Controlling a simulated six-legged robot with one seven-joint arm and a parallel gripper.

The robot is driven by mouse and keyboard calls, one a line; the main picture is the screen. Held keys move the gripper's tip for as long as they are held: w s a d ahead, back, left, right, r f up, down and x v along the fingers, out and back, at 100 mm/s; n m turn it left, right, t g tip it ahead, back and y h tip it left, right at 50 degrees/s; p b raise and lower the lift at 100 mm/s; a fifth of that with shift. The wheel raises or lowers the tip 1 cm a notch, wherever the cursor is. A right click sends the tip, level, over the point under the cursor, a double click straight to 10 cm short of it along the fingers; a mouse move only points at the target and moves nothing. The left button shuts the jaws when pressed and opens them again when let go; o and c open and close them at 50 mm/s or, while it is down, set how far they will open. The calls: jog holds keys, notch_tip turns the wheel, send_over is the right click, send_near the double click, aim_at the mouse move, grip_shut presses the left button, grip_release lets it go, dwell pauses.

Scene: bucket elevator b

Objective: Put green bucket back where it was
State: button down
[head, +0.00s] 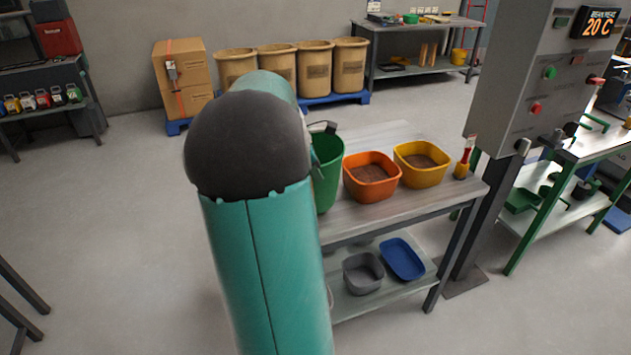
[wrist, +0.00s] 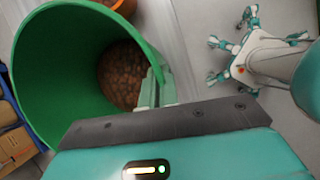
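The green bucket (head: 328,172) is at the left end of the workbench, partly hidden behind my teal arm in the head view. I cannot tell whether it rests on the bench top or hangs just above it. In the wrist view the green bucket (wrist: 52,62) fills the left side, with brown pellets (wrist: 120,75) at its bottom. My gripper (wrist: 155,88) has its pale green fingers at the bucket's rim, one on each side of the wall, and looks shut on it. My arm hides the gripper in the head view.
An orange tub (head: 371,190) and a yellow tub (head: 421,178) with brown contents stand right of the bucket on the workbench (head: 345,222). A red-and-yellow tool (head: 464,158) stands at its right. A grey control column (head: 515,95) rises beyond.

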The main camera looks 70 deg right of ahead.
jog(key=shift+d+f, duration=0.1)
jog(key=shift+f, duration=1.65)
jog(key=c, duration=1.7)
grip_release()
jog(key=v, duration=1.2)
jog(key=w+a+r+m+t+y, duration=0.15)
jog(key=w+a+t, duration=0.25)
jog(key=a, duration=1.3)
jog(key=w+a+m+t, duration=0.3)
jog(key=a, duration=1.4)
jog(key=s+a+f+m, duration=0.1)
jog(key=a, duration=0.3)
jog(key=s+a+f+t+y, duration=0.1)
jog(key=s+a, duration=0.1)
jog(key=a, duration=0.2)
jog(key=s+a+f+m+y, duration=0.1)
jog(key=s+a, duration=0.1)
jog(key=a, duration=0.2)
jog(key=shift+a+f+m+t, duration=0.1)
jog(key=shift+a+m+t, duration=0.2)
jog(key=shift+m+t, duration=0.1)
